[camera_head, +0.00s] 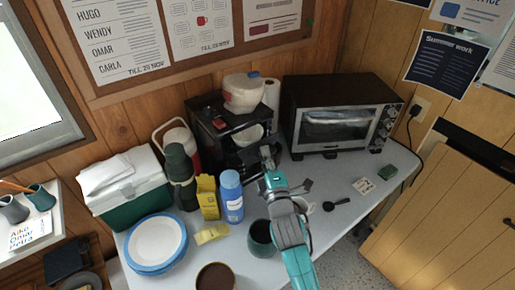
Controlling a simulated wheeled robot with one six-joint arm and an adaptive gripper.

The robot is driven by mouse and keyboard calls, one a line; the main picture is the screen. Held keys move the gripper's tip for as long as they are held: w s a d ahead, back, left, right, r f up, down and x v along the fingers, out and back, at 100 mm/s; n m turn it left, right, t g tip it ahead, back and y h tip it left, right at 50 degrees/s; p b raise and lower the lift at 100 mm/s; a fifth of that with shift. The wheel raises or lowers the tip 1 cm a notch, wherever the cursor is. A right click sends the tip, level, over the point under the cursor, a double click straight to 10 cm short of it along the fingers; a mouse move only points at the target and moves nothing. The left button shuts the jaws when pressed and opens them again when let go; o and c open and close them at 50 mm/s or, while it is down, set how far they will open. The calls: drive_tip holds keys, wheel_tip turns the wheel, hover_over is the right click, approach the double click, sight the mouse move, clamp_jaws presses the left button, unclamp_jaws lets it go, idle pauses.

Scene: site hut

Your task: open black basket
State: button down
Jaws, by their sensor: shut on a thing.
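A black coffee maker (208,122) stands at the back of the table, left of the toaster oven. Its black basket (243,143) is at the front right of the machine, with a pale rounded shape showing at it. I cannot tell for sure how far the basket stands out. My gripper (267,155) reaches up from the front and is at the right front side of the basket. It is shut on it, though the fingertips are small and the contact is partly hidden by my wrist.
A white jug-like container (243,92) sits on the coffee maker. The toaster oven (338,115) stands close on the right. A blue bottle (231,197), yellow pack (207,198) and green flask (181,177) crowd the left. A dark mug (262,238) stands beside my arm.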

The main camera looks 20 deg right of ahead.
drive_tip(key=s+d, duration=0.2)
drive_tip(key=s, duration=0.3)
drive_tip(key=shift+s, duration=0.4)
drive_tip(key=shift+f, duration=0.1)
drive_tip(key=c, duration=1.2)
unclamp_jaws()
drive_tip(key=s+a+f, duration=0.1)
drive_tip(key=s, duration=1)
drive_tip(key=shift+s+f, duration=0.4)
